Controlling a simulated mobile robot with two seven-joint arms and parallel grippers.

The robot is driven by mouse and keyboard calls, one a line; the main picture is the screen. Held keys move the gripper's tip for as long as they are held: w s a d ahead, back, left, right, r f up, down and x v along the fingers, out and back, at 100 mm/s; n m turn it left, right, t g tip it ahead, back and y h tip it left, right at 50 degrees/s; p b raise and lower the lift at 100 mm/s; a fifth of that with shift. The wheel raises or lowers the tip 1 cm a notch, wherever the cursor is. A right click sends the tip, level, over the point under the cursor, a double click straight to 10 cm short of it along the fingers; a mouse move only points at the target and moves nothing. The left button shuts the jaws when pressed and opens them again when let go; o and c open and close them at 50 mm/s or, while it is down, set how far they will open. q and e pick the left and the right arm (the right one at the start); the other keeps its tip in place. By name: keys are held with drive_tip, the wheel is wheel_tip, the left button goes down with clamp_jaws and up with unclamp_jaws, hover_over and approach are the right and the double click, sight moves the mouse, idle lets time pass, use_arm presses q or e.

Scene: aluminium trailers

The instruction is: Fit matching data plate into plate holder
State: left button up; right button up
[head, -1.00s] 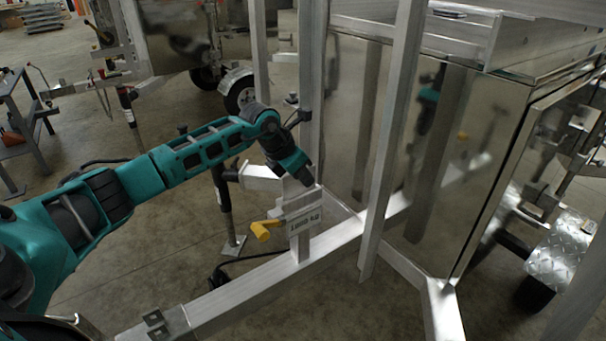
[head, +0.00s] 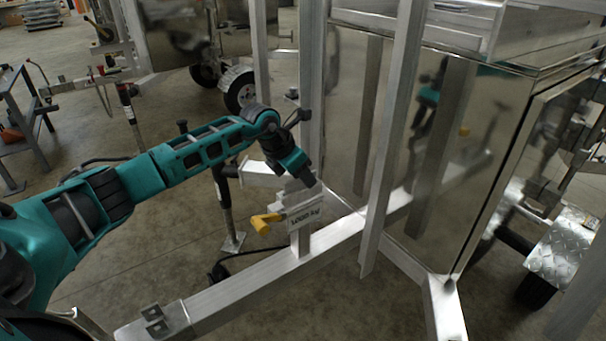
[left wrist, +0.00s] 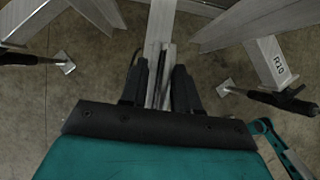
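A pale data plate (head: 306,216) with dark lettering, seemingly a kg marking, sits slightly tilted at the plate holder (head: 299,200) on a short post of the trailer frame. I cannot tell whether it is fully seated. My left gripper (head: 309,183) points down right above the holder. In the left wrist view the black fingers of my left gripper (left wrist: 160,66) stand apart, with the metal post and holder (left wrist: 158,80) showing between them. No finger clearly closes on the plate there. My right gripper is not in view.
A yellow handle (head: 265,222) sticks out left of the plate. A frame beam (head: 240,283) runs below, and an upright post (head: 391,140) stands to the right before the shiny trailer box (head: 470,160). A jack leg (head: 226,205) stands behind. Open floor lies left.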

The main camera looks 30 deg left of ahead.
use_arm(q)
drive_tip(key=shift+o, duration=0.2)
drive_tip(key=shift+s+d+f, duration=0.2)
drive_tip(key=shift+d+f, duration=0.05)
drive_tip(key=shift+r, duration=0.15)
use_arm(e)
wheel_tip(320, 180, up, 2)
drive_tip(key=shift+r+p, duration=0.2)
drive_tip(key=shift+p, duration=1)
use_arm(q)
drive_tip(key=v, duration=1.3)
drive_tip(key=shift+w+a, duration=0.2)
drive_tip(key=shift+w, duration=0.05)
drive_tip(key=shift+r, duration=0.1)
